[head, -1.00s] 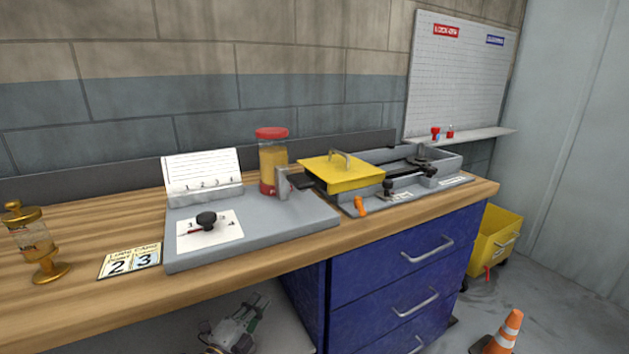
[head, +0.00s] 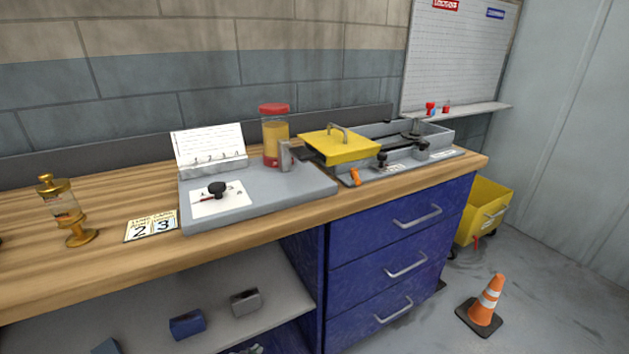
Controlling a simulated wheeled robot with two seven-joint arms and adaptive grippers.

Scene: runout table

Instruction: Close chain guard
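The chain guard is a yellow lid (head: 340,147) with a metal handle on top. It sits over the left part of a grey open-topped housing (head: 440,134) on the workbench's right half. The right part of the housing is uncovered, and dark mechanism parts (head: 412,138) show inside and along its front. An orange tab (head: 355,177) stands at the front left of the housing. Neither of my grippers is in view.
A grey panel (head: 300,188) with a black knob, and a red-capped jar (head: 275,135) stand left of the guard. Blue drawers (head: 400,262), a yellow bin (head: 486,208) and a cone (head: 486,300) are below right.

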